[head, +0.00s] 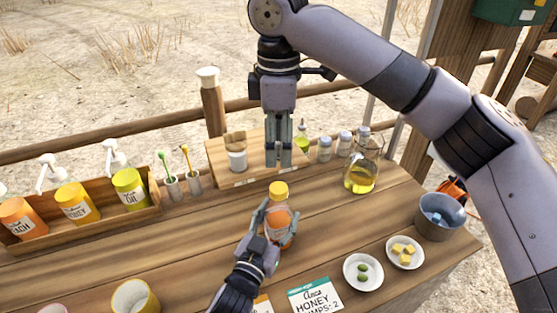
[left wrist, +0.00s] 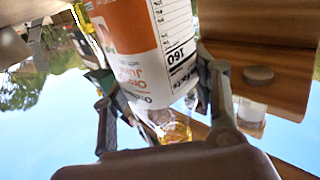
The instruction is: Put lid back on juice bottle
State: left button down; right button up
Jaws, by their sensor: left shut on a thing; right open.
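The juice bottle (head: 281,229) stands upright on the wooden counter, with an orange label and a yellow-orange lid (head: 279,189) on its top. I cannot tell how firmly the lid sits. My left gripper (head: 277,218) is shut around the bottle's body, one finger on each side. In the left wrist view the bottle's label (left wrist: 155,45) shows close up, between the fingers of my left gripper (left wrist: 165,100); the lid is not clear there. My right gripper (head: 279,163) points down, open and empty, behind and above the lid, over the edge of the raised wooden board.
A raised board (head: 222,162) at the back bears a white-filled glass (head: 237,158) and small shakers. An oil flask (head: 362,177) stands right of the bottle. Two small plates (head: 363,284) and a metal bucket (head: 440,218) are at right. A pump-bottle rack (head: 95,230) is at left.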

dwell(0.3)
pick_arm(q)
jog(key=c, duration=0.6)
grip_release()
jog(key=shift+o, duration=0.2)
jog(key=v, duration=1.2)
